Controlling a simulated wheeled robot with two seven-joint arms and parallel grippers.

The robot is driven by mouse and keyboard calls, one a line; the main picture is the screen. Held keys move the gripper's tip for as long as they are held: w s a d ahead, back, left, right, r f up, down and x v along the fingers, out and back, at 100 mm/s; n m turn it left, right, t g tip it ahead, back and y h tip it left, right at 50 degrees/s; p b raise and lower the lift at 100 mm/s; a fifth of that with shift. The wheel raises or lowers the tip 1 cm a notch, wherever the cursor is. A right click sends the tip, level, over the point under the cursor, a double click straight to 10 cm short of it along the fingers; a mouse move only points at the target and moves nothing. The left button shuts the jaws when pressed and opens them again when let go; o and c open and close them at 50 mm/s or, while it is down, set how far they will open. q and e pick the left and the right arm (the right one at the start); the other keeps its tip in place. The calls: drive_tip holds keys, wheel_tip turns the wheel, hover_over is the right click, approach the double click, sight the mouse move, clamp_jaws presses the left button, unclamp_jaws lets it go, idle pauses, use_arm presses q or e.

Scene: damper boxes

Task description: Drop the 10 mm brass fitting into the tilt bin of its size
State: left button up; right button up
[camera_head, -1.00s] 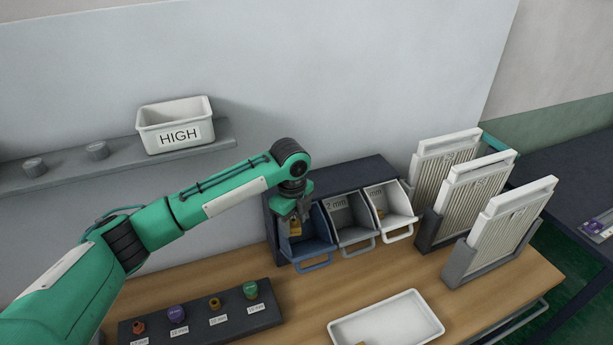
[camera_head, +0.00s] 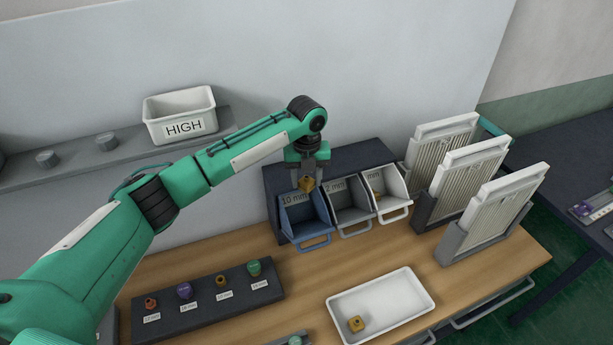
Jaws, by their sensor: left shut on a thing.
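My left gripper (camera_head: 307,177) is shut on a brass fitting (camera_head: 307,184). It holds the fitting just above the back part of the blue tilt bin (camera_head: 306,222), which is labelled 10 mm and tipped open. The inside of the blue bin looks empty. A grey bin (camera_head: 350,215) with a partly hidden "2 mm" label stands right of it. A white bin (camera_head: 389,190) at the right end holds a small brass piece. Another brass fitting (camera_head: 355,324) lies in the white tray (camera_head: 400,316). My right gripper is not in view.
A dark rack (camera_head: 222,311) with several coloured fittings lies at the front left. A white box marked HIGH (camera_head: 181,116) stands on the wall shelf (camera_head: 75,167). Several pleated panels (camera_head: 463,185) stand in holders at the right. Bare wood (camera_head: 190,247) lies behind the rack.

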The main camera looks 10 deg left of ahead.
sight(307, 177)
use_arm(q)
wheel_tip(307, 177, down, 8)
drive_tip(key=b, duration=0.6)
drive_tip(key=shift+b, duration=0.4)
drive_tip(key=o, duration=1.2)
wheel_tip(307, 177, up, 13)
drive_tip(key=b, duration=0.4)
drive_tip(key=shift+f, duration=0.2)
drive_tip(key=shift+r+b, duration=0.3)
drive_tip(key=shift+r, duration=0.35)
